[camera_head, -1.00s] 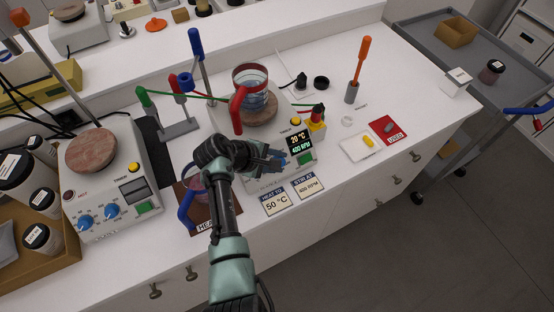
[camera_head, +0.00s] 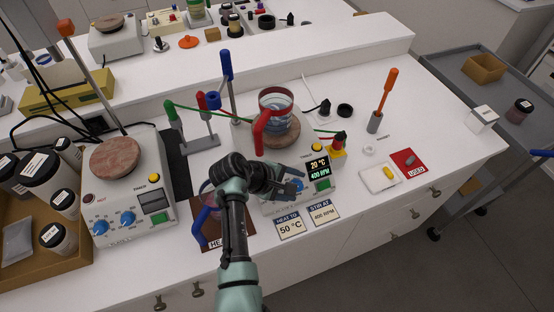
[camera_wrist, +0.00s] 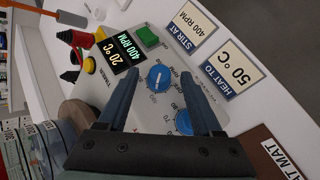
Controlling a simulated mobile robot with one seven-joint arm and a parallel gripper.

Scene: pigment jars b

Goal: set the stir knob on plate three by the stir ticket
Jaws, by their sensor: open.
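The hot plate with the lit display (camera_head: 318,167) stands mid-bench; the display reads 20 °C and 400 RPM. The stir ticket (camera_head: 324,212) reads "STIR AT 400 RPM"; it also shows in the wrist view (camera_wrist: 188,29). My gripper (camera_wrist: 161,75) is open over the plate's front panel. The blue knob nearer the display, apparently the stir knob (camera_wrist: 158,78), lies between the fingertips in the wrist view, with gaps on both sides. Its lettering is too small to read surely. The other blue knob (camera_wrist: 184,122) is partly behind one finger.
The heat ticket (camera_head: 290,226), "HEAT TO 50 °C", lies beside the stir ticket. A beaker with a red handle (camera_head: 276,108) stands on the plate's top. A green button (camera_wrist: 147,36) is near the display. Another hot plate (camera_head: 125,200) stands at left.

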